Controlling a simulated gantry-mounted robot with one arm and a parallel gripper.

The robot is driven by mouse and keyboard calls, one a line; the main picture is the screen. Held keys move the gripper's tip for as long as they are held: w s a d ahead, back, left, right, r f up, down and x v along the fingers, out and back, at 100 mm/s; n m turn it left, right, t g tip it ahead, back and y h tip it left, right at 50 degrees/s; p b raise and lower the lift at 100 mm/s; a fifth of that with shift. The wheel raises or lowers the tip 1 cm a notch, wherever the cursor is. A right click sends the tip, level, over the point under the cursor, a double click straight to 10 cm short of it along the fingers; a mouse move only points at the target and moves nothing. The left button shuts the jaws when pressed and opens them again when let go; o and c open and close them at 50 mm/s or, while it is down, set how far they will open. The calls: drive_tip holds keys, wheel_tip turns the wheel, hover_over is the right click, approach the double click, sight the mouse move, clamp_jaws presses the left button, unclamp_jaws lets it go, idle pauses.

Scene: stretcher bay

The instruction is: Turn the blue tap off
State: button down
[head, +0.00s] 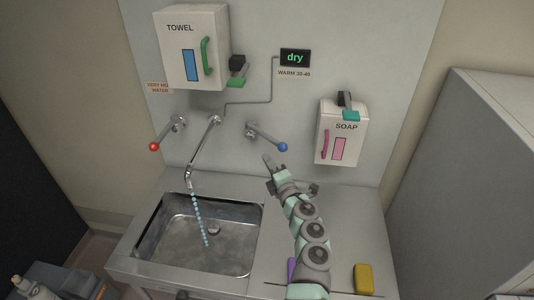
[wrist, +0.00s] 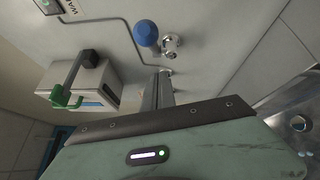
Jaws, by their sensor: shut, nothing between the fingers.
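The blue tap is a metal lever (head: 266,135) with a blue ball (head: 283,147) at its end. It sticks out to the lower right from its wall mount. The blue ball (wrist: 145,33) also shows in the wrist view, beyond my fingertips. My gripper (head: 268,161) is shut and empty, just below and left of the ball in the head view; a small gap shows between them. The shut fingers (wrist: 157,90) point toward the wall in the wrist view. A stream of bluish water (head: 198,215) runs from the spout (head: 201,150) into the sink (head: 160,249).
The red tap (head: 154,147) is left of the spout. A towel box (head: 194,48) hangs upper left and a soap box (head: 339,134) right. A display (head: 295,58) reads "dry". A yellow block (head: 363,279) lies on the counter, near a partly hidden purple item (head: 292,268).

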drive_tip(key=v, duration=0.7)
drive_tip(key=shift+s+d, duration=0.25)
drive_tip(key=shift+s, duration=0.05)
